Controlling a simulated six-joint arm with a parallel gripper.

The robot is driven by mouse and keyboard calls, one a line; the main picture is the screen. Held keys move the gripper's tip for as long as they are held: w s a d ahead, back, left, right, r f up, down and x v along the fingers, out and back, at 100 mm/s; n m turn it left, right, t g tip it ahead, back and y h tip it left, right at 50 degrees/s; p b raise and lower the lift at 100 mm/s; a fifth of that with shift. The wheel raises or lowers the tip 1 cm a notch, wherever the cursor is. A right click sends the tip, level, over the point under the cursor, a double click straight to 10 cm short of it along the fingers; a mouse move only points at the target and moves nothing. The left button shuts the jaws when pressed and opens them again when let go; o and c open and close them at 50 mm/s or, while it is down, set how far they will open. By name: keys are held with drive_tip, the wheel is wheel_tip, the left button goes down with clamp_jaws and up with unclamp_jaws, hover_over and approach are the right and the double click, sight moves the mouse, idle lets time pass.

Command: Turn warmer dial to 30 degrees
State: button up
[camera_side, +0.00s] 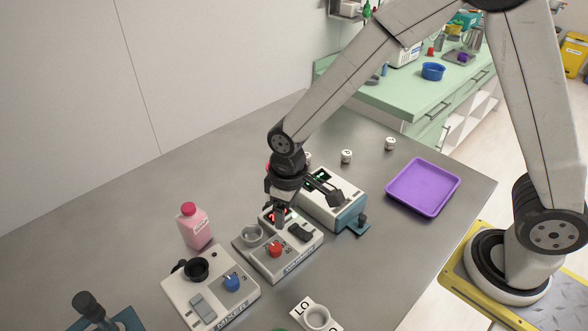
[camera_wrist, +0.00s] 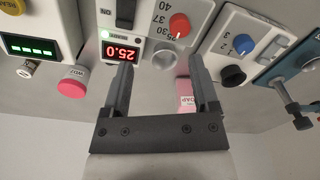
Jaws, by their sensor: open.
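The warmer (camera_side: 292,262) is a white box in the middle of the grey table. It has a red dial (camera_side: 275,249), a dark switch (camera_side: 300,232) and a grey ring (camera_side: 252,234). In the wrist view, upside down, the red dial (camera_wrist: 179,25) has 25, 30, 37 and 40 marked around it. The red display (camera_wrist: 122,52) reads 25.0. The dial's pointer is too small to read. My gripper (camera_side: 279,217) is over the back of the warmer, partly hiding the display in the side view. In the wrist view my gripper (camera_wrist: 160,75) is open and empty, apart from the dial.
The mixer (camera_side: 212,298) with a blue dial stands in front left, and a device with a green display (camera_side: 335,204) behind right. A pink soap bottle (camera_side: 194,227) stands left of the warmer. A purple tray (camera_side: 423,187) lies at right. Table space near the tray is clear.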

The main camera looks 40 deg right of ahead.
sight(275, 247)
drive_tip(key=a, duration=0.1)
drive_tip(key=a+f, duration=0.1)
drive_tip(key=a, duration=0.1)
drive_tip(key=shift+w+a+f+n, duration=0.1)
drive_tip(key=shift+w+f+n, duration=0.15)
drive_tip(key=shift+n, duration=0.15)
drive_tip(key=shift+f, duration=0.15)
drive_tip(key=shift+a+f, duration=0.1)
drive_tip(key=shift+f, duration=3.65)
clamp_jaws()
